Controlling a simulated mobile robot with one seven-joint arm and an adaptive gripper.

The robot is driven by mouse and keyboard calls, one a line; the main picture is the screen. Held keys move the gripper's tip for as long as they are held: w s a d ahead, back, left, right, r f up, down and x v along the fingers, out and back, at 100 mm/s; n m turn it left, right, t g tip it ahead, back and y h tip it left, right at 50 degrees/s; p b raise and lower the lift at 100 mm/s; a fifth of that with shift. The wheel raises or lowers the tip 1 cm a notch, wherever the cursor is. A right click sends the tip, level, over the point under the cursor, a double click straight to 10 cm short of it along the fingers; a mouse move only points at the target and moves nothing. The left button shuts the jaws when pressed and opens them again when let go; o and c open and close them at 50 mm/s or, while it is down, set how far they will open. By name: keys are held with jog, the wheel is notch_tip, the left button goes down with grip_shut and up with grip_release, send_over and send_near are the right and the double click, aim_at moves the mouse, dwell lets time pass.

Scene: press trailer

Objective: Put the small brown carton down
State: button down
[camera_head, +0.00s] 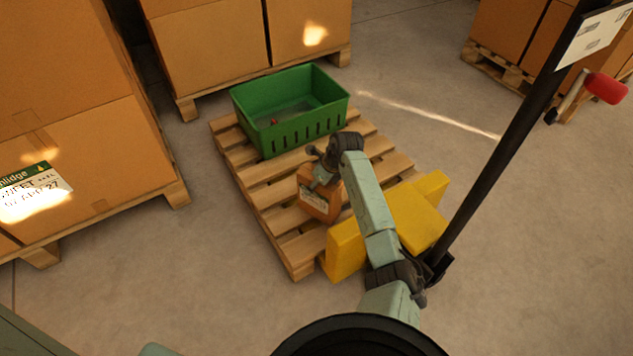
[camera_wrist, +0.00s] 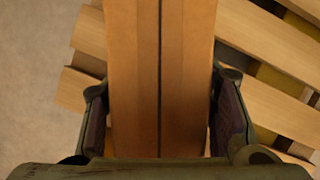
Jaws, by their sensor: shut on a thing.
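The small brown carton (camera_head: 317,203) has a pale label on its side. In the head view it is at the near part of the wooden pallet (camera_head: 292,262). My gripper (camera_head: 322,178) is at the top of the carton, partly hidden by my own arm. In the wrist view the carton (camera_wrist: 160,75) fills the space between the two fingers, and a dark seam runs along it. The fingers of my gripper (camera_wrist: 162,120) are shut on its two sides. Pallet slats (camera_wrist: 265,45) show past the carton. I cannot tell whether its underside touches the slats.
A green crate (camera_head: 290,133) with a small red thing inside stands on the pallet's far end. A yellow pallet truck (camera_head: 412,215) with a black handle stands at the pallet's right. Large carton stacks (camera_head: 85,165) on pallets stand left and behind.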

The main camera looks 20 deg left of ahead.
jog(key=c, duration=0.7)
grip_release()
jog(key=p+v, duration=0.1)
jog(key=v, duration=1.1)
jog(key=shift+d+r, duration=0.1)
jog(key=shift+r, duration=0.05)
